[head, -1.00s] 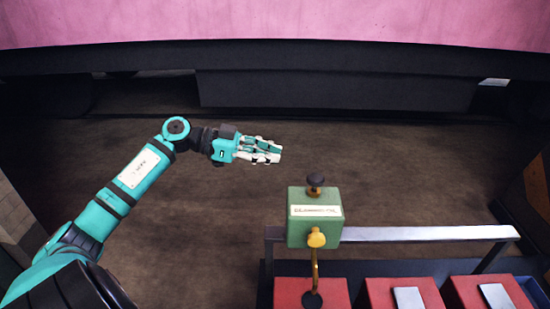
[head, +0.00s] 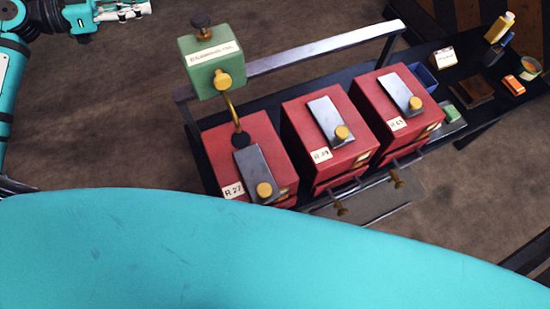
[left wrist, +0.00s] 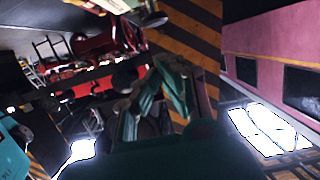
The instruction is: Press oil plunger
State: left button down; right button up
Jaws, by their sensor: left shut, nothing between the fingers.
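A green oil box (head: 212,62) with a white label stands on a rail at the bench's back edge. My right gripper is not in view.
Two more red boxes, R 09 (head: 300,115) and R 63 (head: 370,95), stand on the dark bench (head: 265,98). A metal rail (head: 300,55) runs behind them. A yellow bottle (head: 500,27) and small items are at the right. Brown floor behind the rail is clear.

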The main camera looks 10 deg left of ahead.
pick_arm(q)
jog(key=shift+d, duration=0.1)
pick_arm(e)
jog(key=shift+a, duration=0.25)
pick_arm(q)
notch_tip(320, 180, up, 3)
jog(key=b, duration=0.6)
jog(key=shift+f, duration=0.2)
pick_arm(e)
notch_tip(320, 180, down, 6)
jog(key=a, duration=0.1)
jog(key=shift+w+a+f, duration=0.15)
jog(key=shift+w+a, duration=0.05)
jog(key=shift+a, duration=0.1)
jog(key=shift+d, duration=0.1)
